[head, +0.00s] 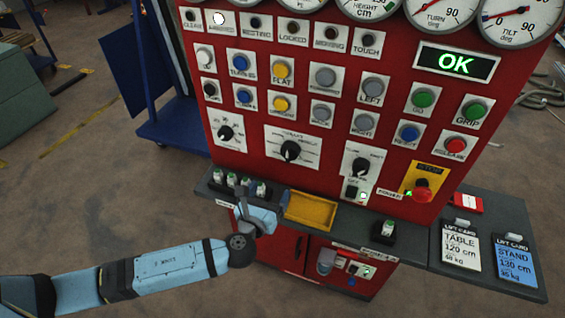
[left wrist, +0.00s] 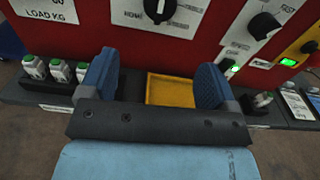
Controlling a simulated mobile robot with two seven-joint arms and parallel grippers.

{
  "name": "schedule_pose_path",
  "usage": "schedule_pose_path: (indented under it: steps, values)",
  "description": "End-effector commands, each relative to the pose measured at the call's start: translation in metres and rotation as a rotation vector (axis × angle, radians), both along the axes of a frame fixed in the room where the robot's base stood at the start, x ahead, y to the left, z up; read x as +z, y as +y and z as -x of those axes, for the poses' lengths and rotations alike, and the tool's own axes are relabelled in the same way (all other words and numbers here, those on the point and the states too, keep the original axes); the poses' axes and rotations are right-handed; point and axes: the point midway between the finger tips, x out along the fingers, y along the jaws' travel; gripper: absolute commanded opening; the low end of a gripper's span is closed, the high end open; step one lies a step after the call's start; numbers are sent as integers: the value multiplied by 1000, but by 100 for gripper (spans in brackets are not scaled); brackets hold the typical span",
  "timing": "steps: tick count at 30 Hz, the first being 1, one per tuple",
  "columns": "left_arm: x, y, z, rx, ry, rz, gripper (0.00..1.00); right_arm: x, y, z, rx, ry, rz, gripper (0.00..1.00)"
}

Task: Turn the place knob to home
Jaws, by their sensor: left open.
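The place knob is a black rotary knob (head: 290,150) on a wide white plate in the lower middle of the red panel. In the left wrist view the knob (left wrist: 160,8) is cut by the top edge, with the word HOME printed to its left. Which mark it points at is too small to tell. My left gripper (head: 256,210) is in front of the shelf, below the knob and apart from it. In the left wrist view its two blue fingers (left wrist: 155,80) are spread, with nothing between them. My right gripper is not in view.
A shelf (head: 345,216) juts out below the panel, holding a yellow tray (head: 311,210) and several small white-and-green items. Another black knob (head: 361,166) is to the right, near the red stop button (head: 422,190). A green OK display (head: 456,63) is lit.

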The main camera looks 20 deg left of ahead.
Motion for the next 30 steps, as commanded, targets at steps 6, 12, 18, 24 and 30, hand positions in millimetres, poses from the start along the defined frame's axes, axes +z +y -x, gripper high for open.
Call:
schedule_pose_path:
  steps: [6,12,18,24,30]
  values:
    - [5,0,-20,1,-22,-44,83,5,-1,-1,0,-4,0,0]
    - [6,-1,-61,2,-21,-41,83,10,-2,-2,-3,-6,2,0]
    - [4,-2,-102,2,-19,-40,83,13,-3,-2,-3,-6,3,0]
    - [4,-3,-129,1,-18,-38,83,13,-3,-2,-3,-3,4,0]
    - [3,-4,-139,0,-17,-38,83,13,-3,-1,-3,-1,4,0]
